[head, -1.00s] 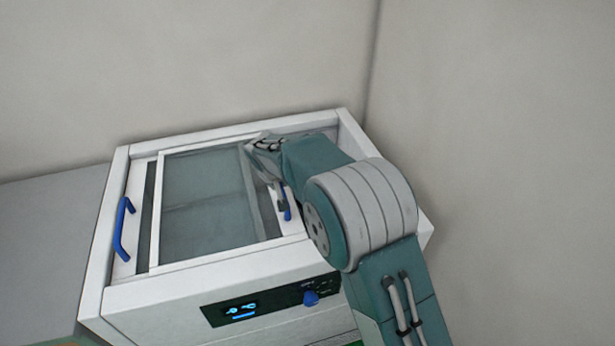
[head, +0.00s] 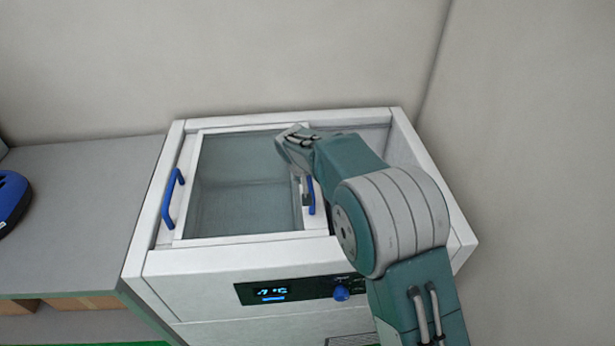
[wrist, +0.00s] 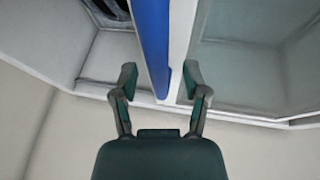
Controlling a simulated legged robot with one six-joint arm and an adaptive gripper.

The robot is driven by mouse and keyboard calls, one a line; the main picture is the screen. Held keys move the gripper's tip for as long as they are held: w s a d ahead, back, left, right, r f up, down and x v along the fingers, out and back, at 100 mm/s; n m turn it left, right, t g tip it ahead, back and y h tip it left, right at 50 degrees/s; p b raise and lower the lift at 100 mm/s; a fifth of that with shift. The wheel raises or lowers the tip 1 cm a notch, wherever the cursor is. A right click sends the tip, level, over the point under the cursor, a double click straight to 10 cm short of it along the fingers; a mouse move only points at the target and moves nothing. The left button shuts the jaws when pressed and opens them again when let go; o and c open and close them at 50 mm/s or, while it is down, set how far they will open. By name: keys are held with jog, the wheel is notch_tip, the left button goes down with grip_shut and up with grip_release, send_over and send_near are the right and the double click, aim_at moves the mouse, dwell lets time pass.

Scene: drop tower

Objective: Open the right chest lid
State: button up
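The white chest (head: 190,285) has sliding glass lids. The right lid (head: 245,185), a pane in a white frame, lies over the left part, and the right side of the chest stands open. Its blue bar handle (head: 311,196) is on its right edge; it also shows in the wrist view (wrist: 152,40). My gripper (wrist: 159,82) is at this handle, with one finger on each side of the bar and visible gaps, so it is open around it. In the head view, my arm hides part of the opening and the fingertips.
A second blue handle (head: 172,198) sits at the chest's left edge. A display panel with a blue knob (head: 341,293) is on the front. A grey counter (head: 85,210) with a blue object (head: 12,200) adjoins on the left. Walls stand behind and on the right.

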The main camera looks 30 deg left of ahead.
jog(key=shift+r, duration=0.1)
jog(key=shift+s+r, duration=0.15)
jog(key=shift+r, duration=0.35)
jog(key=v, duration=1)
jog(key=shift+s+r, duration=0.2)
jog(key=shift+r, duration=0.15)
jog(key=shift+d, duration=0.1)
jog(key=s+d+r+m, duration=0.1)
jog(key=d+r, duration=0.3)
jog(key=d, duration=0.5)
jog(key=s+d+r+m, duration=0.1)
jog(key=d+r, duration=0.3)
jog(key=d, duration=0.5)
jog(key=s+d+r+m, duration=0.1)
jog(key=d+r, duration=0.2)
jog(key=d, duration=0.6)
jog(key=s+d+f+m, duration=0.2)
jog(key=s+d+m, duration=0.2)
jog(key=s+d, duration=1.4)
jog(key=shift+s+f+t+h, duration=0.2)
jog(key=shift+s+t+h, duration=0.1)
jog(key=shift+s, duration=0.05)
